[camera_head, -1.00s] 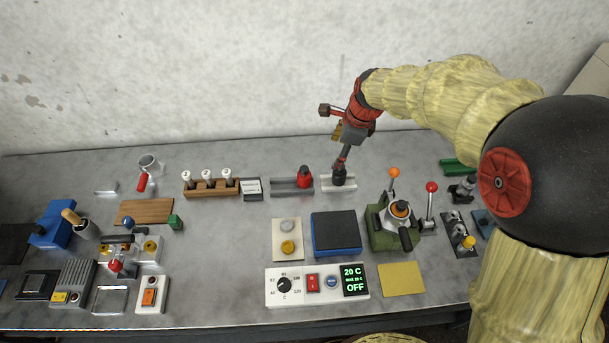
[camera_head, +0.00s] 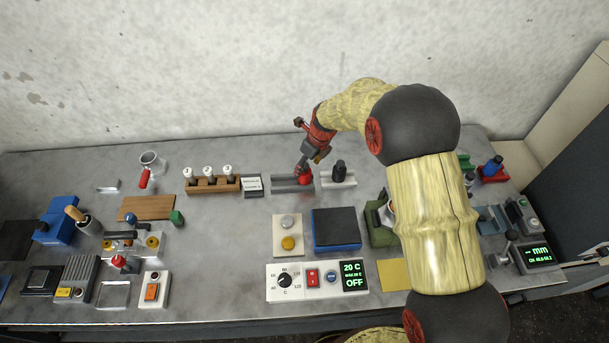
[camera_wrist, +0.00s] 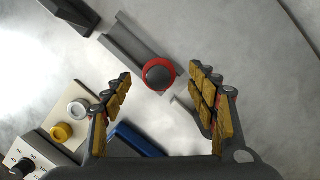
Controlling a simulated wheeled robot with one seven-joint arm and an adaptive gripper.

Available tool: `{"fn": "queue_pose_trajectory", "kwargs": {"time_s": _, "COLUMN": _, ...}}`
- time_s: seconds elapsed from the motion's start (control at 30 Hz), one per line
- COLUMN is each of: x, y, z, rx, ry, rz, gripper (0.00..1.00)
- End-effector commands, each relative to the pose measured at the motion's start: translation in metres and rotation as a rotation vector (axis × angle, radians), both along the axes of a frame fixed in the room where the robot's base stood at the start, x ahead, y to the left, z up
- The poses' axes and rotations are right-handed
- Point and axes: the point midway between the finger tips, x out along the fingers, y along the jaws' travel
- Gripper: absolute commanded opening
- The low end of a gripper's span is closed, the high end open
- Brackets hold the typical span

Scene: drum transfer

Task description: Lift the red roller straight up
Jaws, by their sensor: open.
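The red roller (camera_head: 304,179) stands upright on a dark grey channel-shaped holder (camera_head: 284,186) at the back middle of the table. In the wrist view the red roller (camera_wrist: 159,74) shows from above as a red ring with a dark round top, at the right end of its holder (camera_wrist: 122,38). My gripper (camera_wrist: 160,90) is open, its yellow-padded fingers on either side of the roller in the picture, with no contact visible.
A black roller (camera_head: 339,168) stands on a lighter holder (camera_head: 338,182) close to the right. A small labelled block (camera_head: 253,186) and a wooden rack of white-topped vials (camera_head: 212,186) are to the left. A blue box with a dark top (camera_head: 336,229) lies in front. The wall is behind.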

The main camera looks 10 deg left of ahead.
Motion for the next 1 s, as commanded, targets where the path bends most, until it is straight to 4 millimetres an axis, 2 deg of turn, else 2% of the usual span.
{"fn": "queue_pose_trajectory", "kwargs": {"time_s": 0.03, "x": -0.002, "y": 0.001, "z": -0.011, "rx": -0.002, "ry": 0.005, "rz": 0.001, "gripper": 0.58}}
{"fn": "queue_pose_trajectory", "kwargs": {"time_s": 0.2, "x": 0.002, "y": 0.007, "z": -0.032, "rx": -0.002, "ry": 0.001, "rz": 0.002, "gripper": 0.58}}
{"fn": "queue_pose_trajectory", "kwargs": {"time_s": 0.47, "x": 0.002, "y": 0.008, "z": -0.034, "rx": -0.001, "ry": 0.0, "rz": 0.002, "gripper": 0.58}}
{"fn": "queue_pose_trajectory", "kwargs": {"time_s": 1.0, "x": 0.002, "y": 0.008, "z": -0.034, "rx": -0.001, "ry": 0.0, "rz": 0.002, "gripper": 0.28}}
